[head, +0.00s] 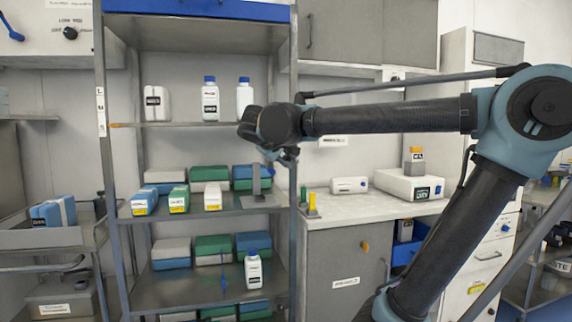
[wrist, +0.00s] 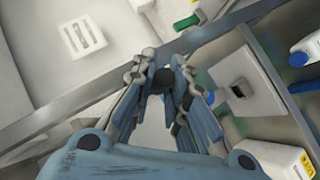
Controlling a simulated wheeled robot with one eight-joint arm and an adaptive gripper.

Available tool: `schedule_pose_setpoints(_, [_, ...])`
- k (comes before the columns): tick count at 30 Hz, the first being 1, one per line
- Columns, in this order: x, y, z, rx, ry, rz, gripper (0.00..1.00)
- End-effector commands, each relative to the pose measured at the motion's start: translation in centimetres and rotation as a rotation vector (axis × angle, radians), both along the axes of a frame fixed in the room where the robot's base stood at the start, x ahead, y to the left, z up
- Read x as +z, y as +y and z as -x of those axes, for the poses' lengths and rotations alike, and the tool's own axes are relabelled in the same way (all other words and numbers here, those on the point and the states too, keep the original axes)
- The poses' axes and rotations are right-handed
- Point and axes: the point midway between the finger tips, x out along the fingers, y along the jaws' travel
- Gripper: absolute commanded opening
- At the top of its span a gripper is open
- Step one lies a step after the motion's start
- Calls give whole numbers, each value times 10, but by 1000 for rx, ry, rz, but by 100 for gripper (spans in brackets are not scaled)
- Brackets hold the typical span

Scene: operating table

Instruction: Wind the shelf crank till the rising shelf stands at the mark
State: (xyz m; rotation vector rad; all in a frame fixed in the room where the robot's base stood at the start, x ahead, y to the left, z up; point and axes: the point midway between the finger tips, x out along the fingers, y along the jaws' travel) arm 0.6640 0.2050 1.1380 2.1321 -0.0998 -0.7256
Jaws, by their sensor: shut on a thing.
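My gripper (wrist: 157,88) is shut on a dark round knob (wrist: 158,81), seen between the fingers in the wrist view; it appears to be the crank's handle. In the head view my gripper (head: 284,156) is at the right front post of the shelf unit, and the crank cannot be made out behind it. The upper shelf (head: 180,124), probably the rising one, carries a white container and two blue-capped bottles. A small orange tab (head: 116,125) is at its left end, near the lower end of a white marked strip (head: 101,112) on the left post.
The shelf below (head: 190,208) holds boxes and a grey stand (head: 257,187) close to my gripper. A counter (head: 350,204) with white devices is to the right. A cart (head: 62,246) with blue packs stands left.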

Motion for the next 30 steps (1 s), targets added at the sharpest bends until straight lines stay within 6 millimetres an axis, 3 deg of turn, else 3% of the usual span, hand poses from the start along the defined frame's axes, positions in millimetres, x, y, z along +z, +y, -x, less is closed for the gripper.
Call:
schedule_pose_setpoints(23, [3, -4, -1, -5, 27, -93, 0])
schedule_pose_setpoints(24, [3, -4, -1, -5, 27, -93, 21])
schedule_pose_setpoints(26, [3, -4, -1, -5, 28, -94, 34])
schedule_pose_setpoints(30, [3, -3, -1, -4, 27, -93, 34])
